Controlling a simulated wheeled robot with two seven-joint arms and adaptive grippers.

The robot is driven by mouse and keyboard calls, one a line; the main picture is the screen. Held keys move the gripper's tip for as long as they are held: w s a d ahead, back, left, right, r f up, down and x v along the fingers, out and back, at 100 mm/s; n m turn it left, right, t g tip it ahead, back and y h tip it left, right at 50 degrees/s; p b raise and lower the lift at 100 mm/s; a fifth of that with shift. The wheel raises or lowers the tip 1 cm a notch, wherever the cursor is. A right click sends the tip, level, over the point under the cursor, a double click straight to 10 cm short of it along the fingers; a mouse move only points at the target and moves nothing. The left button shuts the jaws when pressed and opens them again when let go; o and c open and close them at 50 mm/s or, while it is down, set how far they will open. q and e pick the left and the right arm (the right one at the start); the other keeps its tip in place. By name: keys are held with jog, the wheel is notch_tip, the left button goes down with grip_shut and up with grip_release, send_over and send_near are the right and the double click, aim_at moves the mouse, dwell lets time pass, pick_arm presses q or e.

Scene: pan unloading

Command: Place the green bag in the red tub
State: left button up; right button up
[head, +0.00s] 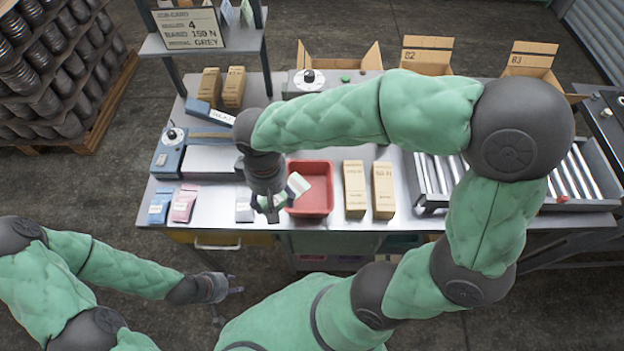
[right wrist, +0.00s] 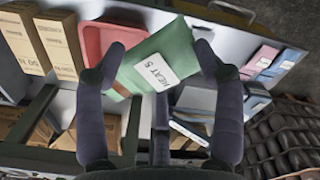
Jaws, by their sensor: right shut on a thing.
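The green bag (right wrist: 168,58), with a white label reading "HEAT 5", is between the fingers of my right gripper (right wrist: 160,75) in the right wrist view. In the head view, my right gripper (head: 268,208) is shut on the bag (head: 299,186), which is tilted and overlaps the left side of the red tub (head: 321,197). How high the bag is above the tub is hard to tell. The tub also shows partly behind the bag in the right wrist view (right wrist: 97,42). My left gripper (head: 228,297) is open and empty, in front of the bench.
Two tan boxes (head: 355,189) stand right of the tub, beside a roller conveyor (head: 436,180). Blue (head: 160,206) and pink (head: 184,204) bags lie at the bench's left. A scale (head: 168,155) stands behind them. A sign (head: 190,29) is on the shelf.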

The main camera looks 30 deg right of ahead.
aim_at(290, 179)
jog(key=w+d+f, duration=0.1)
jog(key=d, duration=0.1)
jog(key=w+d+f, duration=0.1)
jog(key=d, duration=0.1)
jog(key=w+d+f, duration=0.1)
jog(key=d, duration=0.1)
jog(key=shift+w+d+f, duration=0.15)
jog(key=shift+w+d, duration=0.05)
jog(key=shift+w, duration=0.1)
jog(key=w+d+f+b, duration=0.1)
jog(key=d+f, duration=0.3)
jog(key=f, duration=0.4)
jog(key=shift+w+f+b, duration=0.35)
jog(key=shift+w+f, duration=0.05)
jog(key=shift+w, duration=0.3)
jog(key=shift+f+b, duration=0.45)
jog(key=shift+f, duration=0.05)
jog(key=shift+f, duration=0.15)
jog(key=o, duration=1.2)
